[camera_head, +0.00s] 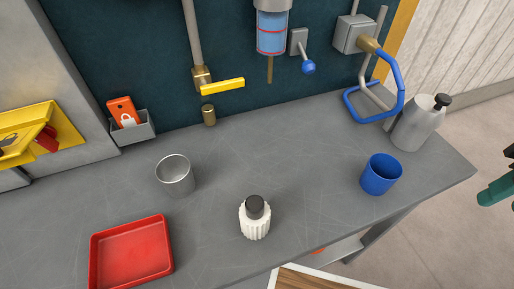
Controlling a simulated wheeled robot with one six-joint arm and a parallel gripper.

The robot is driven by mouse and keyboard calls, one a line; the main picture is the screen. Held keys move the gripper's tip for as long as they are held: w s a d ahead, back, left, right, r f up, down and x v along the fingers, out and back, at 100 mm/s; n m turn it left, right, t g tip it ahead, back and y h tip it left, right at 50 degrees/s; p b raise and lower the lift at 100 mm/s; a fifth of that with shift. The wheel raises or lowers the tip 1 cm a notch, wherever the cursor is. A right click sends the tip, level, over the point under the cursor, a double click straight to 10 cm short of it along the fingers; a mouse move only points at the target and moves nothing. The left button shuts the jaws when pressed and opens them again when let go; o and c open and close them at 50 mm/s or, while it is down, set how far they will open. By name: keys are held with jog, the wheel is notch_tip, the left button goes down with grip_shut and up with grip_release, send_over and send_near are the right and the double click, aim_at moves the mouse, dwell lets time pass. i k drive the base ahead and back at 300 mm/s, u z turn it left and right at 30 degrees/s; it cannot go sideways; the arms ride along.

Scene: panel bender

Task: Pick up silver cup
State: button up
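The silver cup (175,178) stands upright on the grey workbench, left of centre, with its open mouth up. It looks empty, and nothing touches it.
A red tray (164,262) lies in front of the cup. A white ribbed bottle (255,222) stands to its right. A blue cup (381,175) and grey jug (414,127) are at the right. A yellow-handled valve (222,84) hangs behind. Bench between the cups is mostly clear.

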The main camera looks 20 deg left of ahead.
aim_at(175, 172)
jog(key=z, duration=1.15)
jog(key=k, duration=1.4)
jog(key=u, duration=1.25)
